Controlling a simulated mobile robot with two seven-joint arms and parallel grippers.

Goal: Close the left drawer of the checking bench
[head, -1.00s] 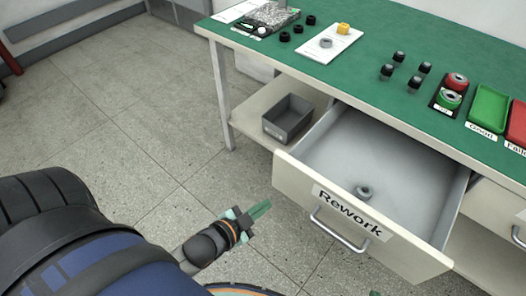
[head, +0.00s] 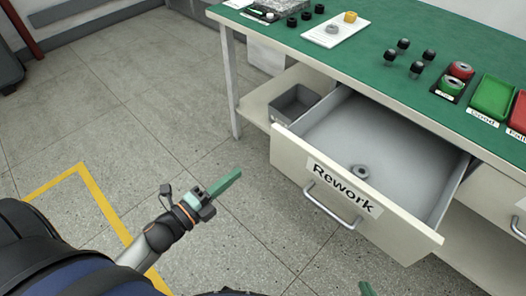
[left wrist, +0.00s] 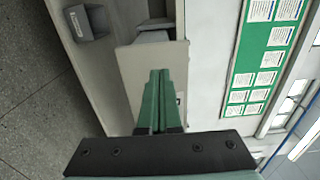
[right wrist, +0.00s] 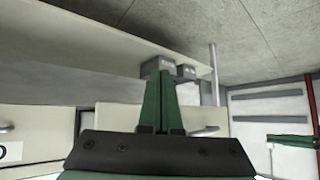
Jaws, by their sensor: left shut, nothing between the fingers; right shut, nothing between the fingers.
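The left drawer (head: 320,190) of the checking bench (head: 330,62) is pulled out, with the label "Rework" and a bar handle (head: 331,207) on its front. A small grey ring-shaped part (head: 359,171) lies inside it. My left gripper (head: 226,184) is shut and empty, to the left of the drawer front and apart from it. It also shows in the left wrist view (left wrist: 158,74), pointing towards the drawer front (left wrist: 140,85). My right gripper (head: 367,289) shows only as a green tip at the bottom edge; in the right wrist view (right wrist: 159,75) it is shut and empty.
A grey bin (head: 294,105) stands on the lower shelf (head: 262,103) left of the drawer. On the green top are several black parts, a white sheet (head: 325,36), a green tray (head: 492,97) and a red tray (head: 519,112). The floor (head: 150,120) left of the bench is clear.

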